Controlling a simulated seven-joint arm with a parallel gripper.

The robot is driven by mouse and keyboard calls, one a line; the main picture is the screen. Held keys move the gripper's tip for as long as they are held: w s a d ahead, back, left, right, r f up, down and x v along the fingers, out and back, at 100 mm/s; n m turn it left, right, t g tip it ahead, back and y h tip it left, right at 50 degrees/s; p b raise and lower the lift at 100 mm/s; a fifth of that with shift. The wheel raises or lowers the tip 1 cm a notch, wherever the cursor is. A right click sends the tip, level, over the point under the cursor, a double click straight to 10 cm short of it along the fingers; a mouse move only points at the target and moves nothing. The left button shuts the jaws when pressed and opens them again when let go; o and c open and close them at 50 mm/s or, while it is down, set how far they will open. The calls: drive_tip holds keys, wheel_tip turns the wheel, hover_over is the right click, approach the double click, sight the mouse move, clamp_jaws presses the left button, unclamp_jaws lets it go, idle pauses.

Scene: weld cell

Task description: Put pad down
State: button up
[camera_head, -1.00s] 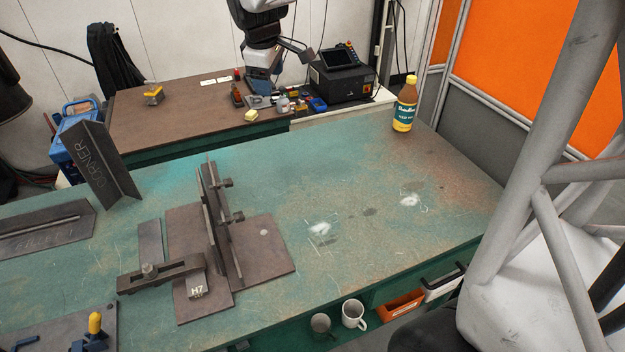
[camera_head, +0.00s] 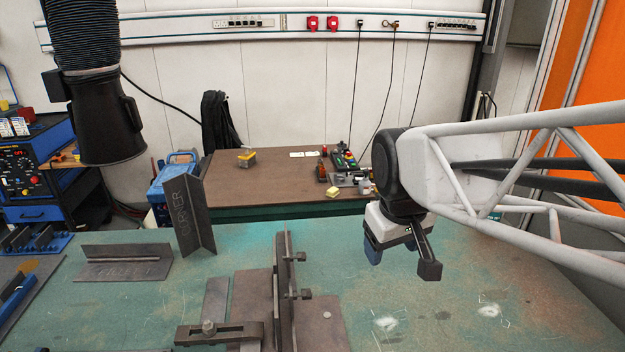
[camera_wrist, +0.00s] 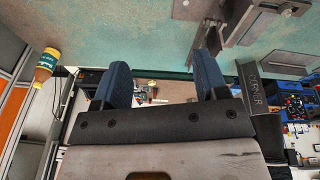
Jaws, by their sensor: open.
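A small yellow block (camera_head: 333,190), which looks like the pad, lies on the front right part of the brown bench (camera_head: 275,168) at the back; I cannot be certain it is the pad. My gripper (camera_head: 402,262) hangs over the right half of the green table (camera_head: 520,285), in front of and to the right of that block, and clear of it. In the wrist view my gripper (camera_wrist: 163,82) has its two blue fingers wide apart, with nothing held between them.
A steel fixture with an upright plate (camera_head: 283,290) and clamp stands mid-table. A CORNER angle piece (camera_head: 190,218) and another angle piece (camera_head: 125,262) are at left. A yellow-capped bottle (camera_wrist: 47,67) shows in the wrist view. Small items crowd the bench near the yellow block.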

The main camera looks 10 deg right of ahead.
drive_tip(key=s+f+m, duration=0.2)
drive_tip(key=s+f, duration=0.1)
drive_tip(key=s, duration=0.5)
drive_tip(key=shift+s+a+f+m, duration=0.25)
drive_tip(key=shift+s+f+m, duration=0.1)
drive_tip(key=shift+m, duration=0.05)
idle(0.5)
drive_tip(key=shift+o, duration=0.5)
drive_tip(key=shift+w, duration=0.1)
